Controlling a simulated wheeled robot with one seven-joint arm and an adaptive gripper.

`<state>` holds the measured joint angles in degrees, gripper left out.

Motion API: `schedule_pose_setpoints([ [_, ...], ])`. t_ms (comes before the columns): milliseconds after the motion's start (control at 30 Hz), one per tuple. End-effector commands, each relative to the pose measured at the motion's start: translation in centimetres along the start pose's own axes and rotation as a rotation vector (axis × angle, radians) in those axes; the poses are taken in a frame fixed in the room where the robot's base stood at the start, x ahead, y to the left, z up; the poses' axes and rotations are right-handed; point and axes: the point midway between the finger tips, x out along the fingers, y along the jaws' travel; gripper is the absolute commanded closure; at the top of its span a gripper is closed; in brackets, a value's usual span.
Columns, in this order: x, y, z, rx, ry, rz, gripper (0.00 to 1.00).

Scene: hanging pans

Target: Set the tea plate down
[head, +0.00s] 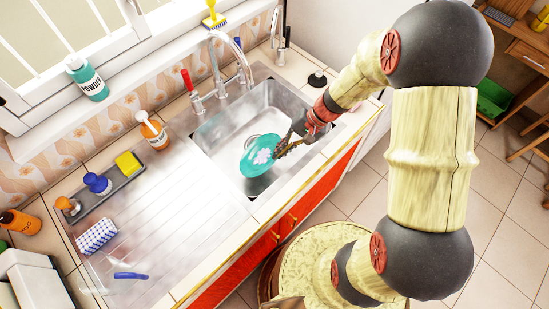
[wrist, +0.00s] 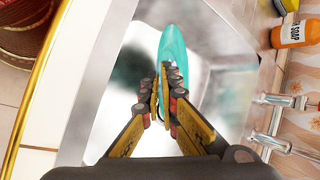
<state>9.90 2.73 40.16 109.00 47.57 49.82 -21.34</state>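A teal tea plate (head: 262,156) with a pale flower pattern is over the sink basin, held tilted. My gripper (head: 282,151) is shut on its right edge in the head view. In the wrist view the tea plate (wrist: 173,57) shows nearly edge-on, gripped between my gripper's fingertips (wrist: 163,88). The steel sink (head: 226,124) lies below and around it. I cannot tell whether the plate touches the basin floor. Part of the basin is hidden by the plate and my gripper.
The ribbed drainboard (head: 165,205) is left of the basin, with wide bare metal. A caddy with a yellow sponge (head: 128,163), a checkered cloth (head: 97,236) and a blue-handled item (head: 131,275) are there. The tap (head: 216,62) rises behind the basin. A soap bottle (head: 152,130) stands behind the drainboard.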

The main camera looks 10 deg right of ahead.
Motion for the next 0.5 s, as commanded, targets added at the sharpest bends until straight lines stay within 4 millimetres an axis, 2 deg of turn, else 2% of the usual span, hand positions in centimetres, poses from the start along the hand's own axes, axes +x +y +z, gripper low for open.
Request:
schedule_pose_setpoints([
  [100, 2.1, 1.3, -0.7, 0.002, -0.003, 0.000, 1.00],
  [500, 5.9, 3.6, -2.2, 0.002, -0.001, -0.001, 1.00],
])
